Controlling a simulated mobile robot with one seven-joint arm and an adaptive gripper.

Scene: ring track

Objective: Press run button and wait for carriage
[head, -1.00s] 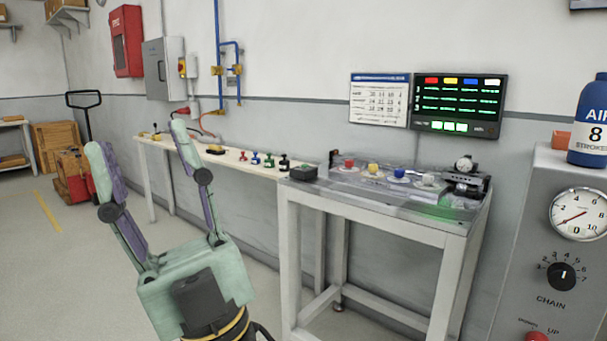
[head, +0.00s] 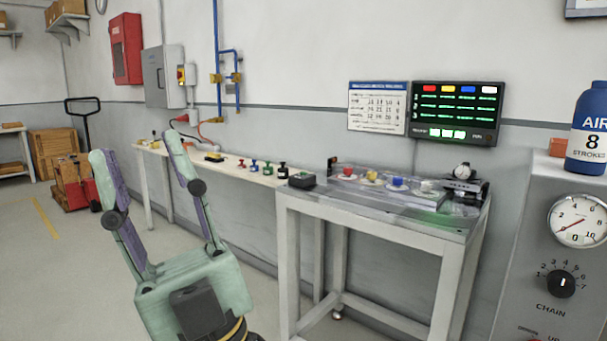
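My gripper (head: 136,146) is open and empty at the left of the head view, its two green and purple fingers spread and pointing up. It is apart from the grey-white bench (head: 370,217). On the bench, a clear cover holds coloured pieces on pale discs: red (head: 347,171), yellow (head: 371,176), blue (head: 397,183). A dark mechanism with a small round dial (head: 463,171) sits at the right end; I cannot tell whether it is the carriage. A small dark box (head: 302,180) sits at the bench's left corner. I cannot make out a run button.
A long narrow shelf (head: 232,166) with several coloured stamp-like pieces runs along the wall. A lit display (head: 457,112) hangs above the bench. A grey cabinet (head: 530,240) with a gauge, CHAIN knob and blue AIR bottle (head: 588,135) stands right.

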